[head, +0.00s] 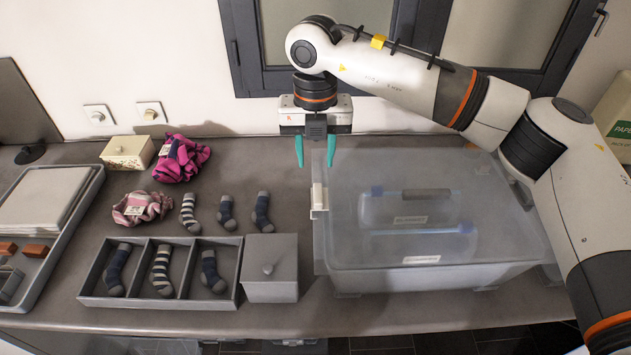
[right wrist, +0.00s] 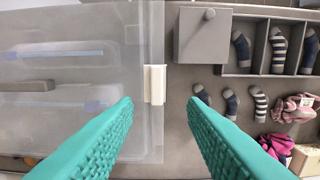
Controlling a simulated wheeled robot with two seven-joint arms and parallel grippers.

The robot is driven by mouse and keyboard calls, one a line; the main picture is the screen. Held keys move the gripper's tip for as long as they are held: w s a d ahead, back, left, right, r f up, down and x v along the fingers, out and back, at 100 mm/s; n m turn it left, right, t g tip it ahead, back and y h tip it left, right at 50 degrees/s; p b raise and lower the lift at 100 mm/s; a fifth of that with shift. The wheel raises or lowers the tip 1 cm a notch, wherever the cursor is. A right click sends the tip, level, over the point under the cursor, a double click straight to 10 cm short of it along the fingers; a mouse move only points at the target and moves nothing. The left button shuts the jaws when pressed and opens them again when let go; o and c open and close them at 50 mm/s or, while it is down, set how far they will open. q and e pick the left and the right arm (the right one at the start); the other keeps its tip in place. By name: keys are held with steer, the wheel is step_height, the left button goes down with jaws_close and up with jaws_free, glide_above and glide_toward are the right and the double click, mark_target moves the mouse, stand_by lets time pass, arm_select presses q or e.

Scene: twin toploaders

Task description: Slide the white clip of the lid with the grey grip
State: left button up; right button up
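A large translucent box (head: 440,275) stands on the right of the counter under a translucent lid (head: 360,165) with a dark grey grip (head: 427,194). The grip also shows in the right wrist view (right wrist: 25,86). A white clip (head: 319,199) sits at the lid's left edge; the right wrist view shows it upright on that edge (right wrist: 155,84). My right gripper (head: 316,164) is open and empty, pointing down beyond the clip in the head view. In the right wrist view its teal fingers (right wrist: 162,97) appear on either side of the clip, with no contact visible. My left gripper is out of view.
A grey lidded box (head: 271,285) stands left of the translucent box, beside a divided tray (head: 118,299) holding socks. Loose socks (head: 227,212), pink cloths (head: 181,160) and a cream box (head: 128,152) lie further left. A wall and window stand behind the counter.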

step_height(320, 180, up, 3)
stand_by(0.5)
